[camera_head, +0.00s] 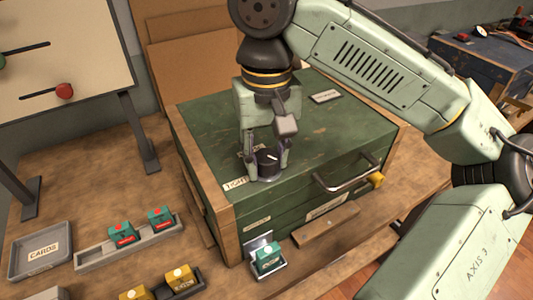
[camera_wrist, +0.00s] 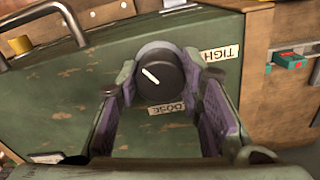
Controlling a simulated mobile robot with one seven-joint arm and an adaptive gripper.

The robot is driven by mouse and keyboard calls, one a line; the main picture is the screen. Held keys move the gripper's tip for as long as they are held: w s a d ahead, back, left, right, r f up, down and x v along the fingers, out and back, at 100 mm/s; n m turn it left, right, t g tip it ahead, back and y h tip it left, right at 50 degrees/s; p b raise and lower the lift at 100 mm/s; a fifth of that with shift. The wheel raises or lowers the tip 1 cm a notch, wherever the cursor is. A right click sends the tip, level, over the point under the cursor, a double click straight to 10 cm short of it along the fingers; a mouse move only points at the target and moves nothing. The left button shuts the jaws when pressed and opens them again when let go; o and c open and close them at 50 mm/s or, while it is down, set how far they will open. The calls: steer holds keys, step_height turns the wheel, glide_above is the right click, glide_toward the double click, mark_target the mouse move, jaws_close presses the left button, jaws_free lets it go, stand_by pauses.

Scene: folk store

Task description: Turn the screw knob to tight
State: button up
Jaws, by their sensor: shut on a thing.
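The screw knob (camera_head: 268,162) is black and round with a white pointer line, set on top of the green box (camera_head: 330,130). It also shows in the wrist view (camera_wrist: 163,77), where its line points up and left, away from both labels. A TIGHT label (camera_wrist: 222,53) is right of the knob; a second label (camera_wrist: 167,107), partly cut off and seeming to read LOOSE, is just below it. My gripper (camera_head: 268,165) points down with its fingers on opposite sides of the knob, shut on it. In the head view a finger partly covers the second label.
The box has a metal handle (camera_head: 345,178) and a yellow knob (camera_head: 376,180) at its front. A grey rail (camera_head: 130,244) with teal blocks, a CARDS tray (camera_head: 40,252) and yellow blocks (camera_head: 180,278) lie left and front. A board stands at back left.

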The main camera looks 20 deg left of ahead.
mark_target(266, 156)
steer(key=m, duration=1.2)
steer(key=shift+m, duration=0.4)
steer(key=m, duration=1.1)
steer(key=shift+m, duration=0.4)
steer(key=o, duration=1.2)
steer(key=shift+c, duration=0.2)
steer(key=shift+r, duration=0.1)
step_height(266, 156, up, 12)
